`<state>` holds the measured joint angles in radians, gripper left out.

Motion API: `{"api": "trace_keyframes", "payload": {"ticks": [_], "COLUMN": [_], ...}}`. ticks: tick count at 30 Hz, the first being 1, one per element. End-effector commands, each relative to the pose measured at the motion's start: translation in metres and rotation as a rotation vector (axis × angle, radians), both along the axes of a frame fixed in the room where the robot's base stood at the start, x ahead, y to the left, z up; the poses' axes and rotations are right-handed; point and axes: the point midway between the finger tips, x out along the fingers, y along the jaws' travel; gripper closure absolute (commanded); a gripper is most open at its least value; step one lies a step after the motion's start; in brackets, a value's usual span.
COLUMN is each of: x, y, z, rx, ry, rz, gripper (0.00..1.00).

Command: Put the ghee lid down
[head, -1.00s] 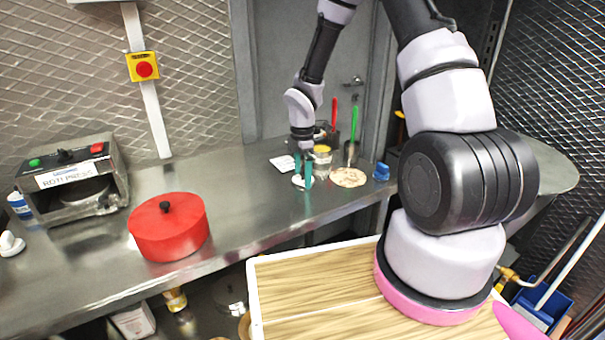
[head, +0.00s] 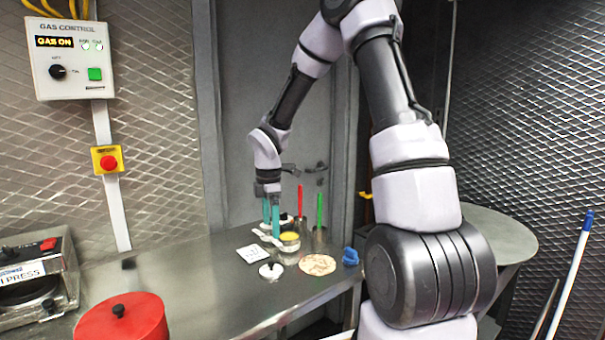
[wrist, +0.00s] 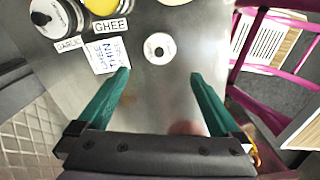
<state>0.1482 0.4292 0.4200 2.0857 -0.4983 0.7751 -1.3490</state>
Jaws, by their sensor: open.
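The ghee lid (head: 271,271), a small white disc with a dark knob, lies flat on the steel counter (head: 205,292), knob up. It also shows in the wrist view (wrist: 158,48), apart from both fingertips. My gripper (head: 271,236) is open and empty, with its teal fingers raised above the counter behind the lid in the head view. The wrist view shows the fingers (wrist: 160,73) spread wide. The open ghee pot (head: 290,242) with yellow contents stands behind the lid; its GHEE label (wrist: 109,25) shows in the wrist view.
A printed card (head: 252,254) lies left of the lid and a flatbread (head: 317,264) right of it. A blue object (head: 350,257) is farther right. Red-handled (head: 300,200) and green-handled (head: 320,210) utensils stand behind. A red pot (head: 125,322) stands at front left.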

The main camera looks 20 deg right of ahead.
Motion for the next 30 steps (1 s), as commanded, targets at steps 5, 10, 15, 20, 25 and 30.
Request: {"api": "trace_keyframes", "payload": {"ticks": [5,10,15,20,25,30], "x": [-0.021,-0.059,-0.106,-0.153,-0.195,-0.216], "y": [-0.019,-0.036,-0.048,-0.053,-0.055,-0.055], "z": [0.066,0.132,0.187,0.225,0.249,0.257], "rx": [-0.007,0.055,0.195,0.389,0.599,0.718], "ry": [-0.097,-0.203,-0.284,-0.312,-0.276,-0.227], "rz": [-0.309,-0.711,-1.104,-1.451,-1.73,-1.87], "gripper": [0.0,0.0,0.0,0.0,0.0,0.0]}}
